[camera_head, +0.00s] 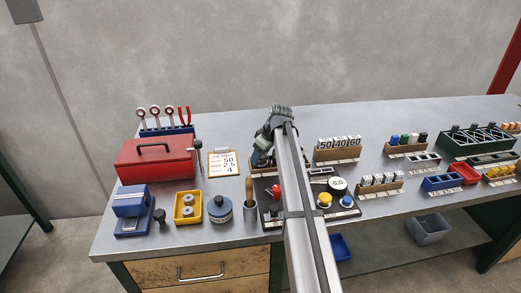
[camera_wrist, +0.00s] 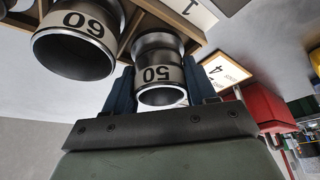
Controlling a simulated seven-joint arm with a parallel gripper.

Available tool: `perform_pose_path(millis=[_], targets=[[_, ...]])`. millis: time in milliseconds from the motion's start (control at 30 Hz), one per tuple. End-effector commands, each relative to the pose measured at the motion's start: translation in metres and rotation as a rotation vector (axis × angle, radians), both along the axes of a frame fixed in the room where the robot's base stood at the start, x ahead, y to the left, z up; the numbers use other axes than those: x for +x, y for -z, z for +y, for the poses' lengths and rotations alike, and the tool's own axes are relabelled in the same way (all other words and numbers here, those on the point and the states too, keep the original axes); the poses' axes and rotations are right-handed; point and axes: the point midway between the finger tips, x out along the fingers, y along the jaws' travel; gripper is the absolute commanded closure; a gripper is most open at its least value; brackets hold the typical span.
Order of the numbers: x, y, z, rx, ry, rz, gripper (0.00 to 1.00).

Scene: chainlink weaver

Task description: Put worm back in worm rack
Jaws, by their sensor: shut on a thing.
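My gripper (camera_wrist: 158,90) is shut on a dark metal worm marked 50 (camera_wrist: 158,72), with one blue finger on each side of it. In the head view, my gripper (camera_head: 261,152) is left of the table's middle, and the worm is not clear there. A wooden rack (camera_wrist: 122,28) is close by in the wrist view, with another worm marked 60 (camera_wrist: 75,42) at it. The held worm's far end is at this rack's edge; I cannot tell whether it is seated. In the head view my arm hides most of this rack.
A card with 50, 2.5 and 4 (camera_head: 223,163) lies left of my gripper, beside a red toolbox (camera_head: 155,158). A wooden rack with pieces marked 50, 40 and 60 (camera_head: 338,154) stands to the right. A dark tray (camera_head: 341,212) with coloured parts is in front.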

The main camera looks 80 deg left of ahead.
Motion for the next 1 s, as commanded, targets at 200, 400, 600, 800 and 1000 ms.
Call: perform_pose_path(millis=[200, 400, 600, 800, 1000], targets=[[-0.0001, 0.0080, 0.0000, 0.001, 0.000, 0.001, 0.92], [-0.0001, 0.0086, 0.0001, 0.001, 0.000, 0.001, 0.92], [-0.0001, 0.0086, 0.0001, 0.001, 0.000, 0.001, 0.33], [0.0000, 0.0089, 0.0000, 0.000, 0.000, 0.000, 0.14], [0.0001, 0.0095, -0.0002, -0.001, 0.000, -0.001, 0.14]])
